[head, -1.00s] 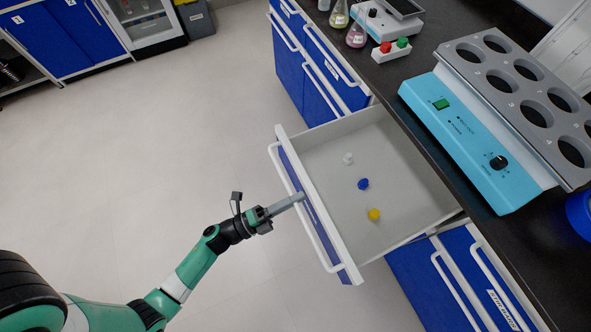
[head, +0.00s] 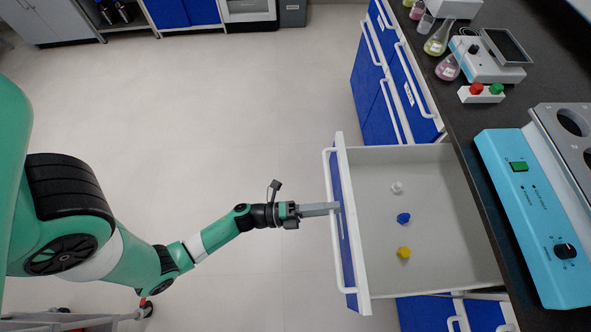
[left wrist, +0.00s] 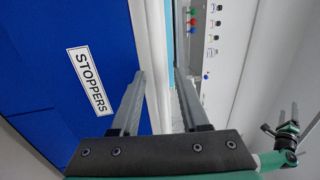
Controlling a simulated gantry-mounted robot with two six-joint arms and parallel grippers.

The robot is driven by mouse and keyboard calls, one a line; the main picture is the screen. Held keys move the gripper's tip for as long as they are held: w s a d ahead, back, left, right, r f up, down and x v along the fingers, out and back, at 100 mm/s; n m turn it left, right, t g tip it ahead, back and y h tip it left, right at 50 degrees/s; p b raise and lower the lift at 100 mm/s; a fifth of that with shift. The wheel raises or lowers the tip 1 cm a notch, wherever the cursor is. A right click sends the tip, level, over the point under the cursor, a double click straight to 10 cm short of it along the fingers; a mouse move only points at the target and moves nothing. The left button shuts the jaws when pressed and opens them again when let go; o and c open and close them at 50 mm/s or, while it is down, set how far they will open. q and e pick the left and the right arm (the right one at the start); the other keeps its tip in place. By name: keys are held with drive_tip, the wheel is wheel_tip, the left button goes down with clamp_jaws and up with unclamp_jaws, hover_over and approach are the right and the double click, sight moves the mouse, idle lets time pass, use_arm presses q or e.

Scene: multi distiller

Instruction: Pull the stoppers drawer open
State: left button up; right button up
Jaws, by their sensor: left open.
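The stoppers drawer (head: 365,270) stands pulled out from the bench in the head view. A white, a blue and a yellow stopper (head: 403,252) lie spread on its floor. Its blue front, with the STOPPERS label (left wrist: 90,80), fills the left of the left wrist view. A white bar handle (head: 334,250) runs along the front. My left gripper (head: 335,208) is at the middle of this handle, pointing toward the drawer. In the left wrist view its fingers (left wrist: 160,74) are apart, with a white bar between them; contact cannot be told.
Blue cabinets with white handles (head: 395,95) flank the drawer. Open grey floor (head: 230,120) lies left of the drawer.

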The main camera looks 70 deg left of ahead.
use_arm(q)
drive_tip(key=p+v, duration=0.1)
drive_tip(key=v, duration=1)
drive_tip(key=shift+d, duration=0.1)
